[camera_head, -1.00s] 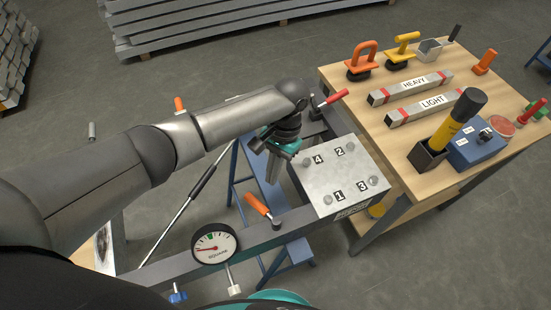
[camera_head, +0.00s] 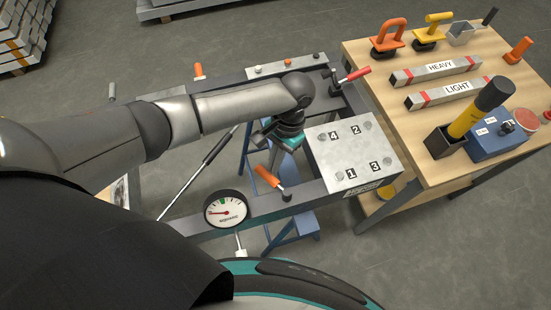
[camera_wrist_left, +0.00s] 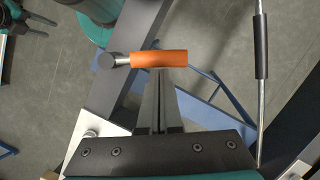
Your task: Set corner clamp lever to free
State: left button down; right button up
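An orange-handled clamp lever (camera_head: 267,176) sits on the front rail of the grey frame (camera_head: 262,207), left of a metal corner plate numbered 1 to 4 (camera_head: 350,158). Its handle points up and to the left, away from its pivot. My left gripper (camera_head: 265,142) hangs above and just behind the handle. In the left wrist view the gripper fingers (camera_wrist_left: 158,80) look closed together, with nothing seen between them. The orange handle (camera_wrist_left: 160,59) lies crosswise just beyond the fingertips; I cannot tell whether they touch. My right gripper is not in view.
A red-handled lever (camera_head: 354,74) stands at the far right corner, and an orange handle (camera_head: 198,70) at the far left. A round gauge (camera_head: 226,209) sits on the front rail. The wooden table (camera_head: 410,140) at right holds bars, suction handles and a blue box.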

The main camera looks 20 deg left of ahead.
aim_at(264, 176)
pick_arm(q)
jog(key=shift+s+a+r+n+h+p, duration=0.1)
jog(key=shift+s+a+n+h+p, duration=0.25)
jog(key=shift+n+p, duration=0.8)
jog(key=shift+s+a+r+n+h+p, duration=0.15)
jog(key=shift+s+a+n+p, duration=0.3)
jog(key=shift+p, duration=1.3)
jog(key=shift+s+f+n+p, duration=0.1)
jog(key=shift+s+n+p, duration=0.25)
jog(key=shift+n+p, duration=0.2)
jog(key=shift+s+a+f, duration=0.1)
jog(key=shift+f, duration=0.1)
jog(key=p+v, duration=0.2)
jog(key=v, duration=1.3)
jog(key=shift+w+a, duration=0.2)
jog(key=shift+w, duration=0.1)
jog(key=shift+r, duration=0.15)
